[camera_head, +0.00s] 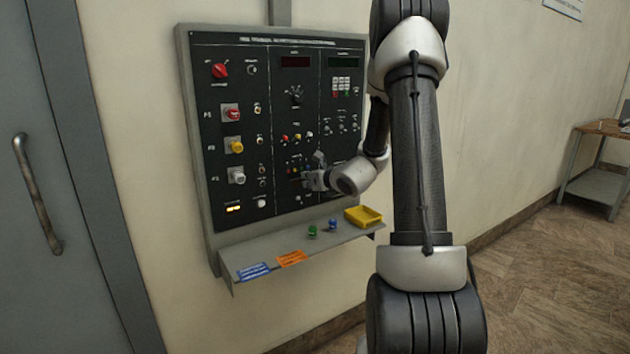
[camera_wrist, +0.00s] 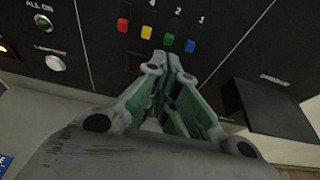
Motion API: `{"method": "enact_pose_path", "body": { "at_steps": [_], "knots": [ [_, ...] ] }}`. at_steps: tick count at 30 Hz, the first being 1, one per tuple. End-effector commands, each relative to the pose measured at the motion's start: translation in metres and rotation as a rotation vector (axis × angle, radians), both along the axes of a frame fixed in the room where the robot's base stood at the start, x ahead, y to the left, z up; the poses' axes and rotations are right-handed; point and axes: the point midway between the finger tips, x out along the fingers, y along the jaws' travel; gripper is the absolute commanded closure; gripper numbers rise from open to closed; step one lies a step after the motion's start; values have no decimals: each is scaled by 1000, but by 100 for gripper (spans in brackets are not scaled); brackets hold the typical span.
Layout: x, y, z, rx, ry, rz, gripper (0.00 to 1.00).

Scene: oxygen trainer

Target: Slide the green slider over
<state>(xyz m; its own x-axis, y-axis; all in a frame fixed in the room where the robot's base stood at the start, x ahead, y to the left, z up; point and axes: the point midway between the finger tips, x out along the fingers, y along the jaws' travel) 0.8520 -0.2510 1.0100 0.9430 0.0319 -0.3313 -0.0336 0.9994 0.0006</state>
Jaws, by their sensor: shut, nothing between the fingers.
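In the wrist view the green slider (camera_wrist: 169,39) is a small green cap on the black panel. It is in a slanted row between a yellow slider (camera_wrist: 147,32) and a blue slider (camera_wrist: 190,46), with a red slider (camera_wrist: 123,24) at the left end. My gripper (camera_wrist: 160,62) is shut and empty, its fingertips just below the green and yellow caps in the picture. I cannot tell whether the tips touch the panel. In the head view my gripper (camera_head: 308,181) is at the lower right of the panel and the green slider cannot be made out.
The black panel (camera_head: 225,185) carries knobs, switches and displays. A shelf (camera_head: 250,257) below it holds a yellow tray (camera_head: 363,216), a green piece (camera_head: 312,231) and a blue piece (camera_head: 332,224). A dark box (camera_wrist: 265,108) juts out to the right of my gripper.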

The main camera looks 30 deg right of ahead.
Motion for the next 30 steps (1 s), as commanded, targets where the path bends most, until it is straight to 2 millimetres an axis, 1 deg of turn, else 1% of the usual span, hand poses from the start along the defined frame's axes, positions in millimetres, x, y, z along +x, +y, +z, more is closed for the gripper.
{"method": "enact_pose_path", "body": {
  "at_steps": [1, 5, 14, 17, 21, 30],
  "knots": [
    [5, 1, -2, 0, 0, 2, 100],
    [11, 1, -4, 0, 0, 1, 100],
    [12, 1, -4, 0, -1, 0, 100],
    [13, 1, 1, -1, -3, 2, 100],
    [13, 1, 16, -3, -3, 1, 100],
    [12, 1, 16, -1, -3, 0, 100]
  ]
}}
